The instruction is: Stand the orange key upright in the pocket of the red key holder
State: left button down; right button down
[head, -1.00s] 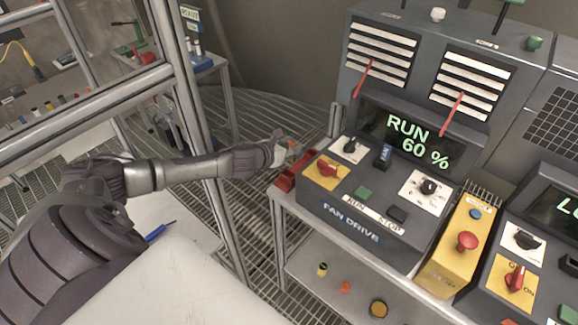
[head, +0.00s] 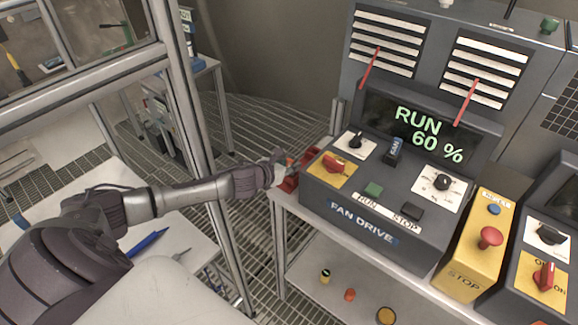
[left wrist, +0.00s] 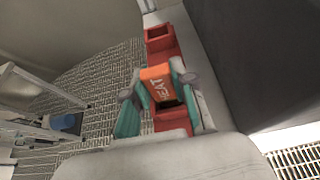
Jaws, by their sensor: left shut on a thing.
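My left gripper (head: 281,170) is at the red key holder (head: 291,183), on the left edge of the bench beside the fan drive panel. The key is over or at the holder's middle part. Its lower end is hidden, so I cannot tell how deep it sits. My right gripper is not in view.
The fan drive panel (head: 385,195) stands right beside the holder, with switches and a display reading RUN 60 %. A yellow stop box (head: 470,255) is further right. A metal frame post (head: 200,150) stands near my left arm. Grating floor (head: 240,125) lies behind.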

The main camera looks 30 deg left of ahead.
pick_arm(q)
jog(key=shift+d+f, duration=0.15)
jog(key=c, duration=1)
grip_release()
jog(key=shift+o, duration=0.2)
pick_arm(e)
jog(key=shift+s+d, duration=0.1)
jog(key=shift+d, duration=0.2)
pick_arm(q)
jog(key=b+v, duration=0.2)
jog(key=v, duration=1)
jog(key=shift+b, duration=0.4)
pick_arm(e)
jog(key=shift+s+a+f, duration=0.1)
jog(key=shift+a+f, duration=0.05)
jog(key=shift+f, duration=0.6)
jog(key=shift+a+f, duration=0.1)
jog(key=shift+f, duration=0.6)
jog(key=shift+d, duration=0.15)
